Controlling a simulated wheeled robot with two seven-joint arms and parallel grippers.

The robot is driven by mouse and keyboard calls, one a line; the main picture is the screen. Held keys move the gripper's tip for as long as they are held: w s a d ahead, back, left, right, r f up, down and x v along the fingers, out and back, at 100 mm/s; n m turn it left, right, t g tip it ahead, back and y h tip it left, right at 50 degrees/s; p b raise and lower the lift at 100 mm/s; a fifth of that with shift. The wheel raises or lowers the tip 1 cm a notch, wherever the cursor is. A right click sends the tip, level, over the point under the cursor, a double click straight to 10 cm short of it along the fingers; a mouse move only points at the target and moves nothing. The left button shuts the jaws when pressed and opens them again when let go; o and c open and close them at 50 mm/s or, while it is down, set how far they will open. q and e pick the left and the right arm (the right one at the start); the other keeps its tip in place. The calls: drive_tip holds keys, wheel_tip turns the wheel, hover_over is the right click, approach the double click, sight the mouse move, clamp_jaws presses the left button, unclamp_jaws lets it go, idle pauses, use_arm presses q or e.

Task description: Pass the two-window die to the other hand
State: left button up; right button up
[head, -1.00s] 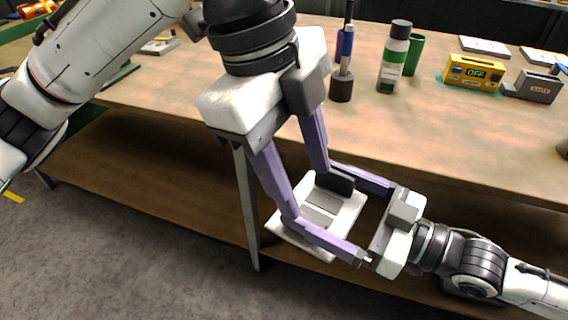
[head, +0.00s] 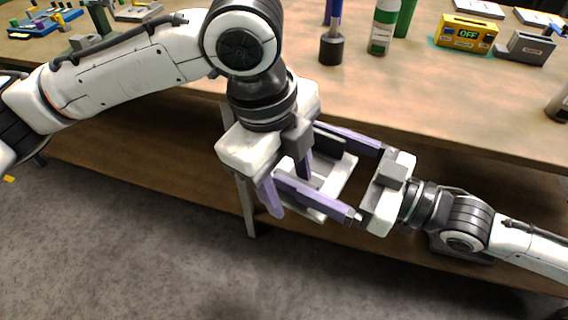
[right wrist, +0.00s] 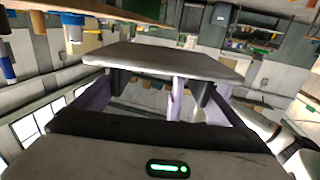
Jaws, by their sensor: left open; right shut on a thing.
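The two-window die (head: 340,180) is a pale flat plate with openings, tilted below the table's front edge. My right gripper (head: 298,153) comes in from the right and is shut on it, its long lilac fingers along both sides. My left gripper (head: 289,194) points down from above at the die's left side. Its fingers are apart, and they overlap the die and the right fingers in view. I cannot tell whether they touch the die. In the right wrist view a pale plate, likely the die (right wrist: 160,62), lies across the lilac fingers. The grippers hide parts of it.
The table (head: 430,95) holds a dark pen stand (head: 331,49), a bottle (head: 382,28), a yellow box reading OFF (head: 466,34) and a grey block (head: 525,48). A lower shelf (head: 130,150) and a table leg (head: 243,200) lie behind my grippers.

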use_arm(q)
drive_tip(key=shift+f, duration=0.25)
use_arm(e)
drive_tip(key=shift+r, duration=0.1)
use_arm(q)
clamp_jaws()
use_arm(e)
drive_tip(key=o, duration=1.1)
drive_tip(key=shift+d, duration=0.1)
